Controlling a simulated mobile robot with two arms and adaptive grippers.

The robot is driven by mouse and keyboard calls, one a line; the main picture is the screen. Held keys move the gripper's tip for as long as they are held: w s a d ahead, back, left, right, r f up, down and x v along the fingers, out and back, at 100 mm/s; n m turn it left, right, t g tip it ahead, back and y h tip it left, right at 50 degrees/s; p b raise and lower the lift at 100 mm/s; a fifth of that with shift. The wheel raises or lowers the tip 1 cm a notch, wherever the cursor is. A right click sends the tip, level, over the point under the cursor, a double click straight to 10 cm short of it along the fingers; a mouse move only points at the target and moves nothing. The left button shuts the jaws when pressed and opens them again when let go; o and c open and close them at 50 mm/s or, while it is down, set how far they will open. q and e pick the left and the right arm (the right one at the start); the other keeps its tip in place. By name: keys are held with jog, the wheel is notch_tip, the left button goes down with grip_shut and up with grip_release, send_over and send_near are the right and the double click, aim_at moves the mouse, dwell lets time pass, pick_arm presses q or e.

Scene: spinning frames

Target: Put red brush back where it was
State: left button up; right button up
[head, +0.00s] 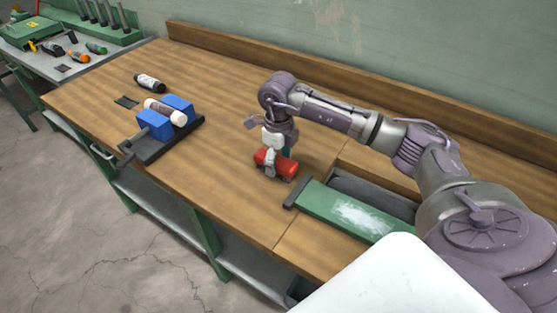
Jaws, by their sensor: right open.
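The red brush (286,168) lies on the wooden workbench, right of the blue vise and near the bench middle. My right gripper (271,161) points down over it with open jaws. One finger shows in front of the brush, hiding part of its middle; the far finger is mostly hidden. I cannot tell whether the fingers touch the brush. My left gripper is not in view.
A green lid (334,207) adjoins an open compartment (372,196) right of the brush. Bare wood (215,185) lies between vise and brush.

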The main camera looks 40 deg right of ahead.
aim_at(278, 160)
notch_tip(278, 160, up, 12)
jog(key=b, duration=0.2)
jog(key=shift+f, duration=0.15)
dwell(0.5)
